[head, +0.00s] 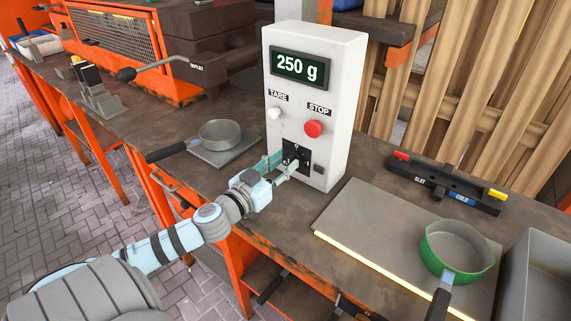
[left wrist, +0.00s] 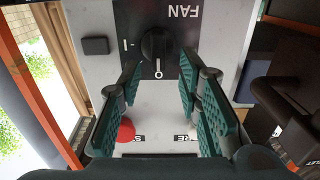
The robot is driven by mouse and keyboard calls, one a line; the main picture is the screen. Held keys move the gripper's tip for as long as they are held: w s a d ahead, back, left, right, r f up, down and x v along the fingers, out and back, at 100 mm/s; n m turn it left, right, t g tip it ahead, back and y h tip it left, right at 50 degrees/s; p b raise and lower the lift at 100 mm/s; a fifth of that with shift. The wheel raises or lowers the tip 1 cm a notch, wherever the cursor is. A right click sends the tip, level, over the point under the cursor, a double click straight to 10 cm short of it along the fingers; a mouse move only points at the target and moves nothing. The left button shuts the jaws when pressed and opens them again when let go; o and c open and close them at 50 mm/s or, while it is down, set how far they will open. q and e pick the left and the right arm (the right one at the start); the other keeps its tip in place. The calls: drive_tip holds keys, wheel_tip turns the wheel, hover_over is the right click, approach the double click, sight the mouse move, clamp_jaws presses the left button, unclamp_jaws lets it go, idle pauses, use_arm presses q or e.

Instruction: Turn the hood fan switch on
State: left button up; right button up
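The fan switch is a black rotary knob (left wrist: 157,43) on a black plate (head: 303,160) low on the front of a white control box (head: 335,75). In the left wrist view the plate appears upside down, with FAN lettering and I and O marks. The knob's grip seems to line up with the O mark. My left gripper (head: 283,163) is in front of the plate. Its two green padded fingers are apart with nothing between them (left wrist: 160,78), just short of the knob in the wrist view. My right gripper is not in view.
The box also bears a red STOP button (head: 313,129), a white TARE button (head: 274,113) and a 250 g display. A grey pan (head: 220,135) on a small plate stands left of it. A flat plate with a green pan (head: 440,255) lies to the right.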

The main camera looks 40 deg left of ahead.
use_arm(q)
drive_tip(key=shift+w+d+r, duration=0.1)
drive_tip(key=shift+w, duration=0.55)
clamp_jaws()
